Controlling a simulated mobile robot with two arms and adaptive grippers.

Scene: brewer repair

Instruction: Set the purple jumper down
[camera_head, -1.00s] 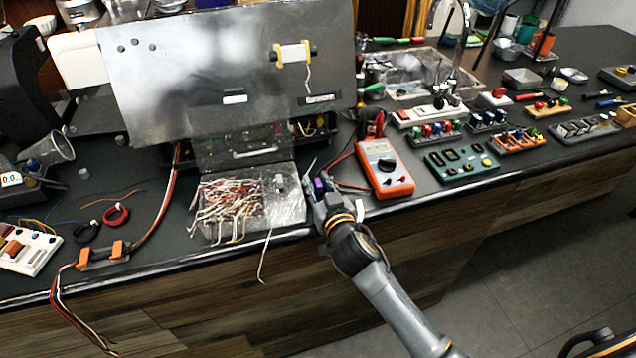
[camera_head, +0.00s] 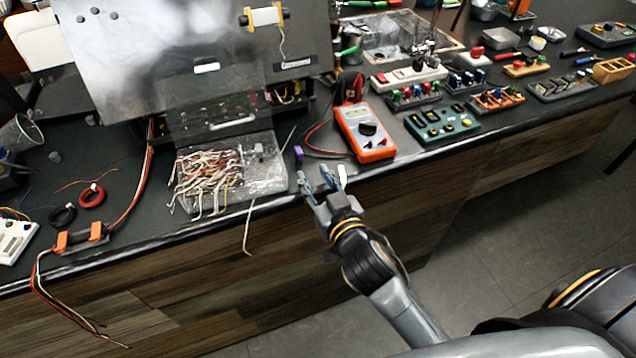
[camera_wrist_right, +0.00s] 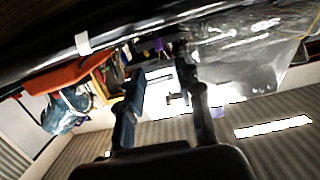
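The purple jumper (camera_head: 298,153) is on the dark counter (camera_head: 330,182) near its front edge, between the clear tray of wires (camera_head: 262,180) and the orange multimeter (camera_head: 365,135). My right gripper (camera_head: 325,178) is open and empty at the counter's front edge, just to the right of and nearer than the jumper, with a gap between them. In the right wrist view a small purple patch (camera_wrist_right: 159,45), likely the jumper, shows beyond the two spread fingers (camera_wrist_right: 163,95). My left gripper is not in view.
A large metal panel (camera_head: 150,65) stands behind the wire tray. A green module (camera_head: 443,122) and several small component blocks lie to the right. A black and a red wire coil (camera_head: 91,196) lie at left. The floor in front is clear.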

